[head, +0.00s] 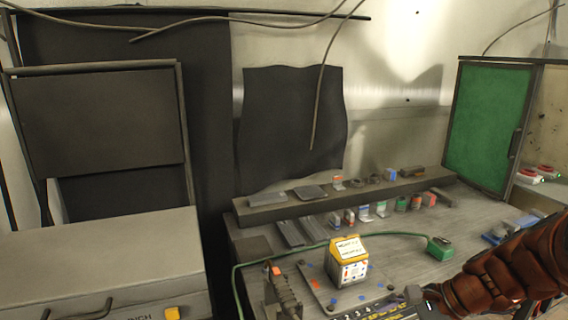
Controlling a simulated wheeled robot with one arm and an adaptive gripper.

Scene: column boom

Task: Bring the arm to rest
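My reddish-brown arm enters from the right edge in the head view and slants down to the left over the front of the workbench (390,235). At its lower end is a dark part that I take to be my gripper (428,297). It is close to the bottom edge, and its fingers cannot be made out. I cannot tell whether it is open or holds anything. A yellow-and-white box (349,262) stands upright on the bench to the left of the arm's end.
A green block (440,248) joins a green cable. A dark upright tool (282,293) is at the bench's front left. Small coloured blocks line a raised ledge (270,215). A green-panelled cabinet (490,125) stands at right, a grey chest (100,260) at left. Cables hang above.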

